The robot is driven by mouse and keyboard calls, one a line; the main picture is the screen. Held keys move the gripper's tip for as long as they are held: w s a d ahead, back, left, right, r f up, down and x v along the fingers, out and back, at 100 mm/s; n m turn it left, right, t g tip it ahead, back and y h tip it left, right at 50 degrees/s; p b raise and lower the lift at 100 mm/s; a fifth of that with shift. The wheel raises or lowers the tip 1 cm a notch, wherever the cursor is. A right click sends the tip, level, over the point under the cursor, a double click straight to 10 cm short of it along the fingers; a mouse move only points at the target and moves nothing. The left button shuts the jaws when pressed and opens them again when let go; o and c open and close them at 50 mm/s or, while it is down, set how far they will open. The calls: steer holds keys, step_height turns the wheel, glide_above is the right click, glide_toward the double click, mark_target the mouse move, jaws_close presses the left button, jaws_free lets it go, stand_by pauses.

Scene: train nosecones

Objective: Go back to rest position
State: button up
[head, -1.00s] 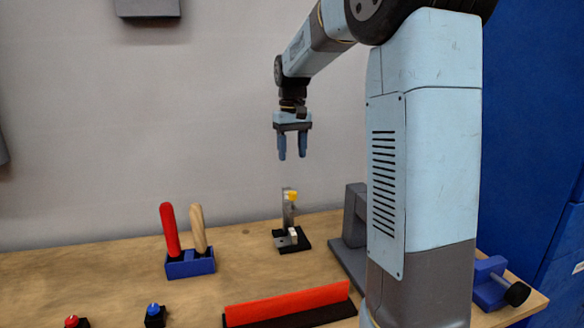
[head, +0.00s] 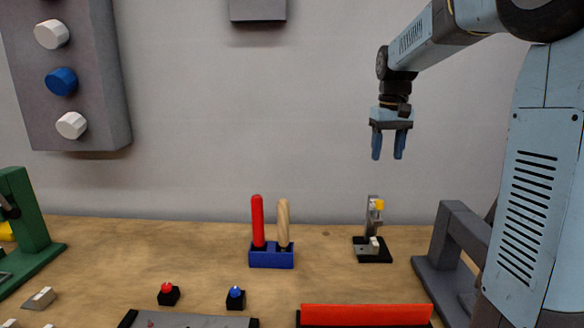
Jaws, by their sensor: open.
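My gripper (head: 388,146) hangs in the air at the upper right of the head view, fingers pointing down. Its two blue fingers are apart with nothing between them. It is above a small device with a yellow top (head: 373,232) on a black base, with a clear gap between them. My arm reaches in from the right edge of the picture.
A blue holder (head: 271,256) with a red and a wooden handle stands mid-table. A red button (head: 168,293), a blue button (head: 235,298) and a red bar (head: 366,314) lie in front. A grey frame (head: 447,262) stands right, a green machine (head: 27,225) left, a knob panel (head: 67,75) on the wall.

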steer(key=s+a+f+t, duration=0.2)
steer(key=s, duration=1.1)
steer(key=s+a+f+t, duration=0.2)
steer(key=s+f+t, duration=0.1)
steer(key=s, duration=1.1)
steer(key=shift+s+m, duration=0.15)
steer(key=shift+m, duration=0.25)
